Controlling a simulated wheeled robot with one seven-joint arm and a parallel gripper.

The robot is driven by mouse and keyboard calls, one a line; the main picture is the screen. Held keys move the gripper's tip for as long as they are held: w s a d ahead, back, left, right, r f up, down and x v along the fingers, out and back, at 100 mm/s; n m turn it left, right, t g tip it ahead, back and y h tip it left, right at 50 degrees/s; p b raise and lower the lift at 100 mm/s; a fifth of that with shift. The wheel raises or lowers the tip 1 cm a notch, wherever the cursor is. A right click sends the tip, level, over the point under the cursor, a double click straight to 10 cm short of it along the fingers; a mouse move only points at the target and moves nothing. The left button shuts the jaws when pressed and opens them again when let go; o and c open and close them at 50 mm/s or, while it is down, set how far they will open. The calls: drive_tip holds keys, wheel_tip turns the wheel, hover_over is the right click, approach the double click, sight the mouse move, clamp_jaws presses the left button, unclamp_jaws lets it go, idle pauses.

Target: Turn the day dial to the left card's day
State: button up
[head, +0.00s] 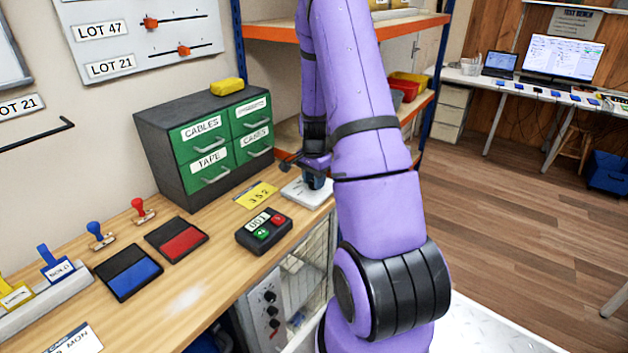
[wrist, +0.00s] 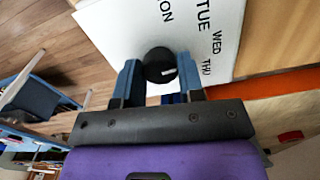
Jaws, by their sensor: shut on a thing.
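The day dial is a black knob (wrist: 159,58) on a white plate (wrist: 110,32). Around it the wrist view shows TUE, WED, THU and a partly visible word ending in ON. A short white mark on the knob points right, roughly toward THU. My gripper (wrist: 158,72) has its blue fingers on both sides of the knob and is shut on it. In the head view the plate (head: 300,194) lies at the bench's right end, and my gripper (head: 316,181) mostly hides the knob. A white card (head: 72,342) reading MON is cut off at the bottom left.
A green-drawer cabinet (head: 203,140) stands behind. Red (head: 177,240) and blue (head: 130,272) ink pads lie farther left.

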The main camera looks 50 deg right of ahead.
drive_tip(key=n, duration=0.6)
drive_tip(key=shift+n, duration=0.3)
idle(0.4)
drive_tip(key=o, duration=0.9)
wheel_tip(320, 180, up, 11)
drive_tip(key=shift+f, duration=0.1)
idle(0.5)
